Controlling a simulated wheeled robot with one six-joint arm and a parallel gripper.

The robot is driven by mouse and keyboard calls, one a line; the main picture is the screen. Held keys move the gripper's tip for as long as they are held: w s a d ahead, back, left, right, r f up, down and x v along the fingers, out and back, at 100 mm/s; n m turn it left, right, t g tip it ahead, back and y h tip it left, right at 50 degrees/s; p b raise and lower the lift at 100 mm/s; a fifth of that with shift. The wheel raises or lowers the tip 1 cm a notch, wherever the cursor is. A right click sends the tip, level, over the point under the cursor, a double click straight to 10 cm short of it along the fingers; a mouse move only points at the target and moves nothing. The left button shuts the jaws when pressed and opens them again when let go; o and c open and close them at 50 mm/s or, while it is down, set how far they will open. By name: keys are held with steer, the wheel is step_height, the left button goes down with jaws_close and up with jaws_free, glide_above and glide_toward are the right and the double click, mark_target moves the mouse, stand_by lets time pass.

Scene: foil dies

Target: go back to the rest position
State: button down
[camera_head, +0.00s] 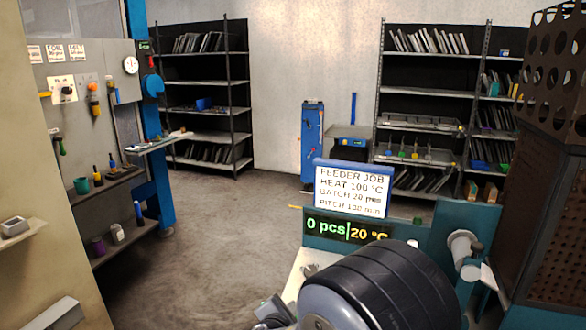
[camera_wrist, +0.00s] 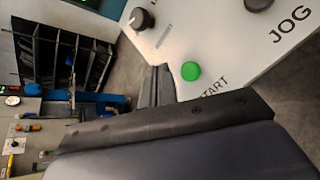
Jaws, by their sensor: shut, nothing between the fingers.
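My gripper (camera_wrist: 157,86) shows in the wrist view as dark narrow fingers beside a white control panel (camera_wrist: 215,45). The fingers are together, with nothing between them. The panel carries a green START button (camera_wrist: 191,71), a dark knob (camera_wrist: 141,19) and a JOG label. The gripper appears close to the panel's edge; I cannot tell whether it touches. In the head view my dark arm covers the lower middle and hides most of the panel. The machine's sign (camera_head: 352,188) reads FEEDER JOB, and its display (camera_head: 345,229) reads 0 pcs and 20 °C.
A perforated brown cabinet (camera_head: 550,190) stands close on the right. A tool board (camera_head: 85,80) with shelves is on the left. Racks (camera_head: 205,95) line the back wall, and a blue cabinet (camera_head: 312,145) stands between them. The floor (camera_head: 190,260) at centre left is clear.

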steer(key=r, duration=0.1)
steer(key=s+r+p, duration=0.1)
steer(key=r, duration=0.1)
steer(key=r+p, duration=0.1)
steer(key=shift+s+a+r, duration=0.25)
steer(key=shift+a+r, duration=0.05)
steer(key=shift+r, duration=0.1)
steer(key=shift+f, duration=0.1)
steer(key=f+b, duration=0.1)
steer(key=f, duration=0.1)
steer(key=w+f+b, duration=0.1)
steer(key=b, duration=0.1)
steer(key=f+b, duration=0.1)
steer(key=f, duration=0.1)
steer(key=shift+w+d+f+b, duration=0.3)
steer(key=shift+w+b, duration=0.05)
steer(key=shift+w, duration=0.05)
steer(key=shift+b, duration=0.85)
steer(key=shift+s+f, duration=0.1)
steer(key=r+p, duration=0.1)
steer(key=p, duration=0.2)
steer(key=shift+r, duration=0.2)
